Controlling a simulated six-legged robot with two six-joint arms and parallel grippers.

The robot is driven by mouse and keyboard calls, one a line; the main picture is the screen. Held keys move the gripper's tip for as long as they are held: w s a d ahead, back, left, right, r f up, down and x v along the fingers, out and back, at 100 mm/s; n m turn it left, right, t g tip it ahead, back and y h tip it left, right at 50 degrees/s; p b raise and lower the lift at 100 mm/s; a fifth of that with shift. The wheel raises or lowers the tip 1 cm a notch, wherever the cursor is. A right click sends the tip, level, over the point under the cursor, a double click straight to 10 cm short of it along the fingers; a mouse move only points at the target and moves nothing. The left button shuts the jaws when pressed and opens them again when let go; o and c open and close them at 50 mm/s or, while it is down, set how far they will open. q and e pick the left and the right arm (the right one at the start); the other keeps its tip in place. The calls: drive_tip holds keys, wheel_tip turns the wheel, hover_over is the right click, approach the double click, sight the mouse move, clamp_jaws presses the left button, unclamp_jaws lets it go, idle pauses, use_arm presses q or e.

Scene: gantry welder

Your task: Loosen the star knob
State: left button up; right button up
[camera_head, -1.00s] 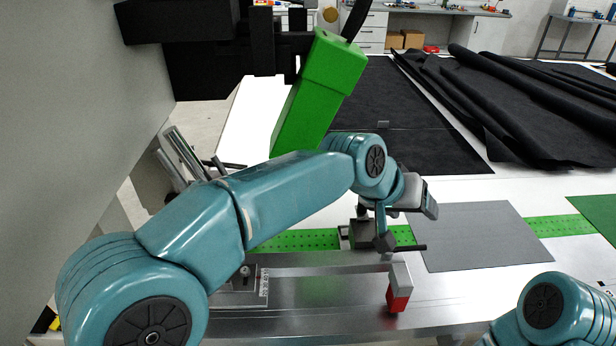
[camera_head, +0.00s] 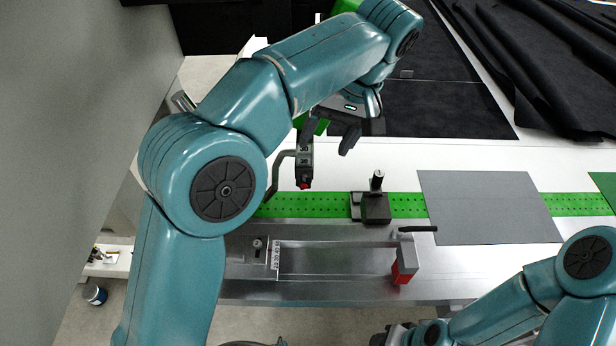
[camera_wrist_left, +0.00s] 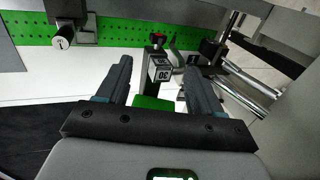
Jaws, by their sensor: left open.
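My left gripper (camera_head: 331,134) is open, its two dark fingers apart and pointing down above the white table near the green perforated strip. In the left wrist view its fingers (camera_wrist_left: 158,88) have a small block (camera_wrist_left: 162,70) marked 30, with a red end, just beyond the gap; it looks apart from them. A dark stop block (camera_head: 376,206) with an upright black knob (camera_head: 377,180) sits on the strip. A dark end (camera_head: 392,336) of my right arm shows at the bottom edge.
A metal bed with a rail (camera_head: 330,262) runs along the front, with a red-tipped lever (camera_head: 404,262) at its right. A grey sheet (camera_head: 488,207) lies right of the stop block. Black fabric (camera_head: 545,60) covers the back right.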

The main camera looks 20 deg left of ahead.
sight(306, 179)
use_arm(q)
drive_tip(key=x, duration=1.1)
drive_tip(key=shift+s+b, duration=0.15)
drive_tip(key=shift+b, duration=0.15)
drive_tip(key=shift+f, duration=0.65)
drive_tip(key=shift+a, duration=0.1)
